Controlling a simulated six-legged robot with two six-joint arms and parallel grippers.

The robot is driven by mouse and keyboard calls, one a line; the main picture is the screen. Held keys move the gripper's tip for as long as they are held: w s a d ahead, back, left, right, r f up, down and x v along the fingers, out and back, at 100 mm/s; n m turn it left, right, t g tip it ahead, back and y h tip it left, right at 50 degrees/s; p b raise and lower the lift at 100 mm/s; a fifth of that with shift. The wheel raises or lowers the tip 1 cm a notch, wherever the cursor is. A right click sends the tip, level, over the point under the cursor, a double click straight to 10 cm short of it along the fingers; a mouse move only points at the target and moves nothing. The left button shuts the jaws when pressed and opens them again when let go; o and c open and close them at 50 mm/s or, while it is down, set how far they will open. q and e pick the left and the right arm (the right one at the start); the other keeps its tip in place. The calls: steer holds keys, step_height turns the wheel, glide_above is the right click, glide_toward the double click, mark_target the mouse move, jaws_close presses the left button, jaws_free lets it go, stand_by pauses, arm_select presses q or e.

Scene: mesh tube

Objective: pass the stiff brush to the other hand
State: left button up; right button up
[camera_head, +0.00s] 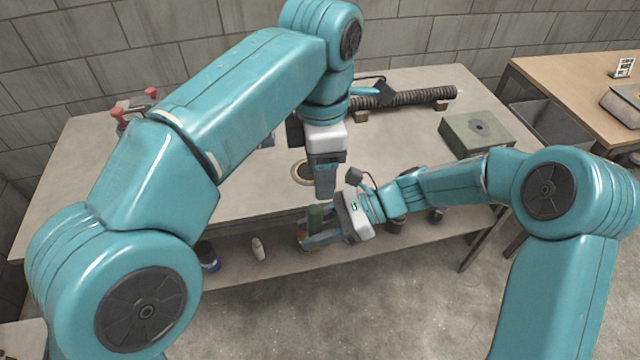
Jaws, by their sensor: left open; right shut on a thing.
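The stiff brush (315,217) shows as a small green block in my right gripper, off the front edge of the bench. My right gripper (318,236) points left and is shut on it; the jaws hide part of it. My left gripper (326,187) points down and is open, just above the brush. I cannot tell whether its fingers touch the brush.
The grey bench (250,194) carries a dark ribbed mesh tube (415,98) on blocks at the back, a green box (476,133) at right and a red-handled clamp (135,107) at back left. A lower shelf (275,262) holds a white bottle (259,248) and dark jars. A wooden table (565,90) stands at right.

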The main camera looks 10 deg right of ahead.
mark_target(320, 207)
arm_select(q)
step_height(320, 207, down, 11)
stand_by(0.3)
steer(key=shift+a, duration=0.1)
steer(key=c, duration=1.1)
arm_select(e)
steer(key=o, duration=1.2)
steer(key=shift+c, duration=0.2)
